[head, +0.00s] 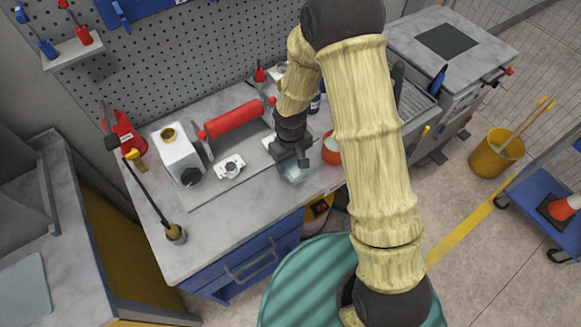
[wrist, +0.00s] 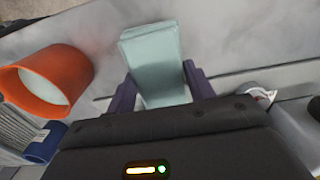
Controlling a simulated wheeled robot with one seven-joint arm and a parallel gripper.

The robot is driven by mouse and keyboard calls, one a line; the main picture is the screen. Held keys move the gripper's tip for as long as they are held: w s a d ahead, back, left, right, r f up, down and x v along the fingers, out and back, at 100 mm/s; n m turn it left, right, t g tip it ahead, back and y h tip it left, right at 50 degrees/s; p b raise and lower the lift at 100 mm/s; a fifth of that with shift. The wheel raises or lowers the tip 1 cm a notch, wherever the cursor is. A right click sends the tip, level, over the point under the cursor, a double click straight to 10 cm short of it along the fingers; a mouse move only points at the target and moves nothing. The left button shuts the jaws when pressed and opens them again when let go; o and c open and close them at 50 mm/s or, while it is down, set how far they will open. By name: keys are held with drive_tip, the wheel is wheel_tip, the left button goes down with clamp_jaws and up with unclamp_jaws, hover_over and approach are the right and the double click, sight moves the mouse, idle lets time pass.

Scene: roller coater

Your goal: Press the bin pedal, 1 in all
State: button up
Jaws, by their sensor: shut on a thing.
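My gripper (head: 290,162) is over the front part of the workbench, just left of an orange-red cup. In the wrist view my gripper (wrist: 160,84) has its two dark fingers on either side of a pale teal, flat-sided piece (wrist: 152,50), and is shut on it. The pale piece (head: 295,173) also shows under the gripper in the head view, partly hidden by it. I cannot make out a bin pedal in either view. A small yellow, black and red item (head: 319,209) shows low beside the bench drawers, partly hidden by my arm.
The orange-red cup (wrist: 55,77) is close on the left. A yellow bucket (head: 496,154) stands on open floor at right.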

sight(291, 169)
drive_tip(key=shift+f+p, duration=0.45)
drive_tip(key=shift+f, duration=1.6)
drive_tip(key=shift+f, duration=0.15)
drive_tip(key=o, duration=1)
drive_tip(key=shift+o, duration=0.2)
wheel_tip(291, 169, up, 12)
drive_tip(key=shift+r+b, duration=0.2)
drive_tip(key=shift+b, duration=1.05)
